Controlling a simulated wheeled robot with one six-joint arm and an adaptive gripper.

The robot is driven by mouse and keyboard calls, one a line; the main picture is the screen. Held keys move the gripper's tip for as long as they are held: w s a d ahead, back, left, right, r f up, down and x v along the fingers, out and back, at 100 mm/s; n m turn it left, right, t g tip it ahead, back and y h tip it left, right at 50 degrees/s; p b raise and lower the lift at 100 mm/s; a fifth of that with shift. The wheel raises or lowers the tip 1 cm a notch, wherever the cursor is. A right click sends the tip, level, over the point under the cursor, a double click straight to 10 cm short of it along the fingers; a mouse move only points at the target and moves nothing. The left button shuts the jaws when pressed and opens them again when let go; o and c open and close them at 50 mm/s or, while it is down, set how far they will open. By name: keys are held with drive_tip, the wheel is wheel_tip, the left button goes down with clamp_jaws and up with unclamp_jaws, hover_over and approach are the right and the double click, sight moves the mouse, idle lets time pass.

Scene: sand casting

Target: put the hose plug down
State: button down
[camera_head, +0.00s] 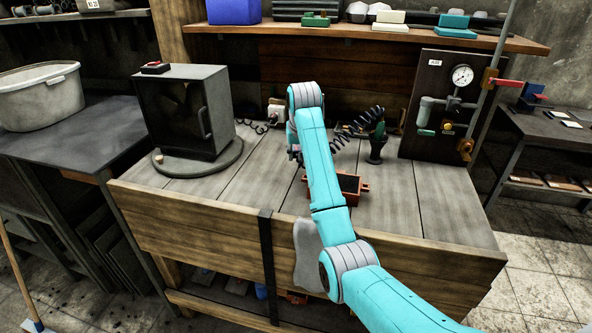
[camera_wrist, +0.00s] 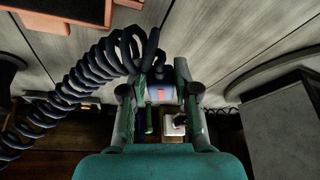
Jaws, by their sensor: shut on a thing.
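A dark coiled hose (camera_wrist: 72,100) runs off to the left from beside the plug. The coil also shows in the head view (camera_head: 352,128), stretched above the bench. In the head view my arm hides the plug and most of my gripper. A white socket box (camera_wrist: 173,126) lies behind the fingers in the wrist view; it also shows at the back of the bench (camera_head: 275,111).
A dark box oven (camera_head: 183,112) stands on the bench left of my arm. A red moulding frame (camera_head: 348,186) lies right of my arm. The bench's front left (camera_head: 225,198) is clear.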

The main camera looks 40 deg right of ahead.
sight(297, 176)
drive_tip(key=shift+f, duration=3.3)
drive_tip(key=shift+f, duration=0.15)
drive_tip(key=c, duration=0.9)
unclamp_jaws()
drive_tip(key=shift+o, duration=0.2)
